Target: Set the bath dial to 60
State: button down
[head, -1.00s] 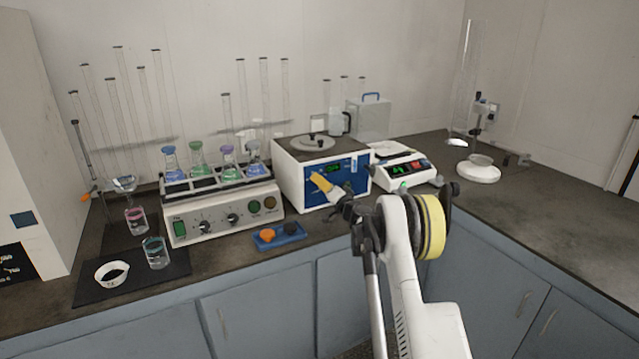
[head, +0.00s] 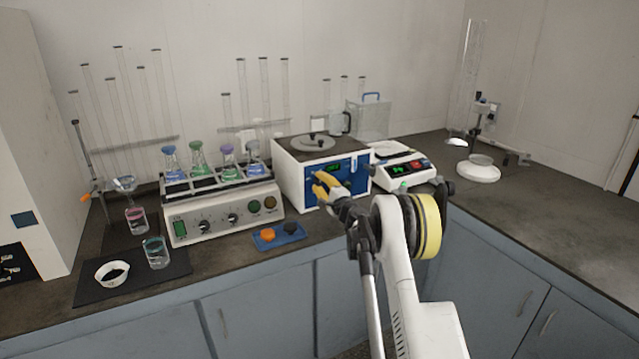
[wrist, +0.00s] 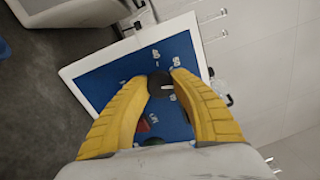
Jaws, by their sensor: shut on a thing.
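The bath is a white box (head: 292,182) with a blue front panel, standing at the middle of the bench. Its black round dial (wrist: 160,87) has a pale pointer mark and sits on the blue panel (wrist: 113,75) among small white printed numbers, most too small to read surely. My gripper (wrist: 163,76) has yellow fingers, one on each side of the dial, and is shut on it. In the head view my gripper (head: 319,184) is at the panel's left part and hides the dial. A green display (head: 333,167) shows on the panel, its digits unreadable.
A flask-holding unit (head: 190,226) with its own knobs stands left of the bath. A blue tray (head: 292,238) with an orange and a dark piece lies in front. A balance (head: 405,172) stands close on the right. The bench at far right is mostly clear.

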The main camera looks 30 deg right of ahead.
jog(key=shift+m, duration=0.7)
jog(key=c, duration=1)
grip_release()
jog(key=s, duration=0.8)
jog(key=s+f, duration=0.1)
jog(key=s, duration=0.3)
jog(key=shift+a, duration=0.1)
